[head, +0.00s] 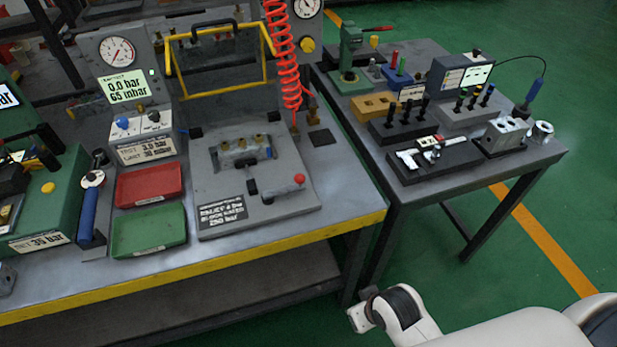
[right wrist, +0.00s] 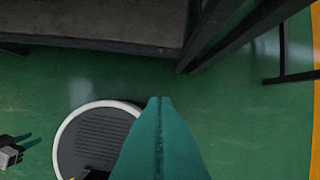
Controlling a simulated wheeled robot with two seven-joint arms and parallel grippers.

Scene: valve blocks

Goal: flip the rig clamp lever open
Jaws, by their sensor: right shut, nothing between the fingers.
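The rig (head: 250,200) is a grey plate on the left bench with a metal block (head: 246,152) on it. Its clamp lever (head: 280,190) ends in a red ball knob (head: 299,179) at the right side of the plate and lies low, near the plate. My right gripper (right wrist: 160,100) has its teal fingers together, empty, over the green floor in front of the bench. In the head view my right arm comes in at the bottom right, well away from the lever. What looks like my left gripper (right wrist: 22,142) shows small at the wrist view's left edge, fingers apart.
A red coiled hose (head: 286,60) hangs behind the rig's right side. A yellow guard frame (head: 220,85) stands at its back. Red (head: 149,184) and green (head: 149,230) trays lie left of it. A second table (head: 470,170) with tools stands right, across a gap.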

